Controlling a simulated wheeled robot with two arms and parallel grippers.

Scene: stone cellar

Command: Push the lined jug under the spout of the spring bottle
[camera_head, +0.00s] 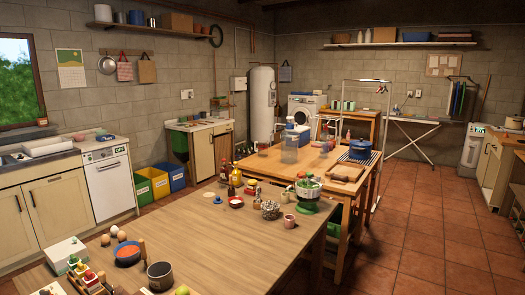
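A clear, bluish upright container (290,150) stands on the far wooden table, near its back left part. It looks like the spring bottle, but its spout is too small to make out. I cannot pick out the lined jug for certain among the small things around it. Neither of my grippers is in view.
A blue pot (360,150) stands on the far table (272,168). The tiled floor (430,225) at the right is clear.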

